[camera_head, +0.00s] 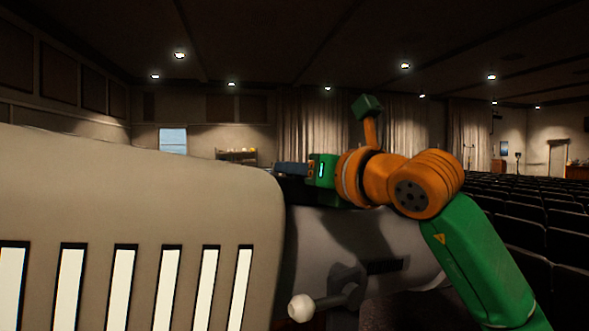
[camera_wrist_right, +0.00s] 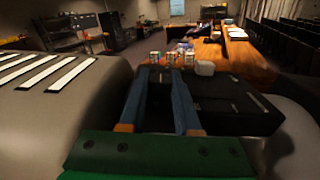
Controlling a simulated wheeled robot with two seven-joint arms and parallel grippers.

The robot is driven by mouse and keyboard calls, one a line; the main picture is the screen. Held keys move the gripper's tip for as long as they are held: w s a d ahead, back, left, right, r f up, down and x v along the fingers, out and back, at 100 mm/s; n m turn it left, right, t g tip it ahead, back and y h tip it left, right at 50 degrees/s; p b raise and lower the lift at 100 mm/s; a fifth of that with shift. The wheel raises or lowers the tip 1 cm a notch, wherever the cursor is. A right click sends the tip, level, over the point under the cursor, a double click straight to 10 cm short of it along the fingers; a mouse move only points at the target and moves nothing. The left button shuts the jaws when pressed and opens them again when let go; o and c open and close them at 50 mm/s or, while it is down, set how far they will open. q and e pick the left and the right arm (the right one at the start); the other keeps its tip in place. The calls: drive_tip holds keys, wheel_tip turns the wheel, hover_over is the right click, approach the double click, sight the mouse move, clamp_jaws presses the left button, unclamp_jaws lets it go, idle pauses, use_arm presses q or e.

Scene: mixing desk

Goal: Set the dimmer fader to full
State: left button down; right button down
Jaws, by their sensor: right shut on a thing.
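My right gripper (camera_head: 283,168) reaches in from the right, behind the end of a large beige housing. In the right wrist view its two blue fingers (camera_wrist_right: 161,75) stretch out over a black box (camera_wrist_right: 235,105). They are shut on a small dark thing at their tips, which I take to be the dimmer fader. The fader is too dark and too covered to make out, and its setting does not show. My left gripper is not in view.
The beige housing (camera_head: 140,195) with bright slots fills the left, close to the gripper. A pale knob on a bracket (camera_head: 301,307) sits below my right arm. Several cans (camera_wrist_right: 172,57) and a white container (camera_wrist_right: 205,68) stand beyond the black box. Rows of seats (camera_head: 520,215) lie at the right.

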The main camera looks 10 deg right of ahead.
drive_tip(key=w+d, duration=0.1)
drive_tip(key=d, duration=0.1)
drive_tip(key=w+d+f+p, duration=0.1)
drive_tip(key=d, duration=0.2)
drive_tip(key=w+d+p, duration=0.1)
drive_tip(key=d, duration=0.2)
drive_tip(key=shift+d+f, duration=0.15)
drive_tip(key=shift+f, duration=0.1)
drive_tip(key=c, duration=0.9)
unclamp_jaws()
drive_tip(key=o, duration=0.3)
drive_tip(key=shift+w, duration=0.1)
drive_tip(key=shift+w+f, duration=0.1)
drive_tip(key=shift+f, duration=0.05)
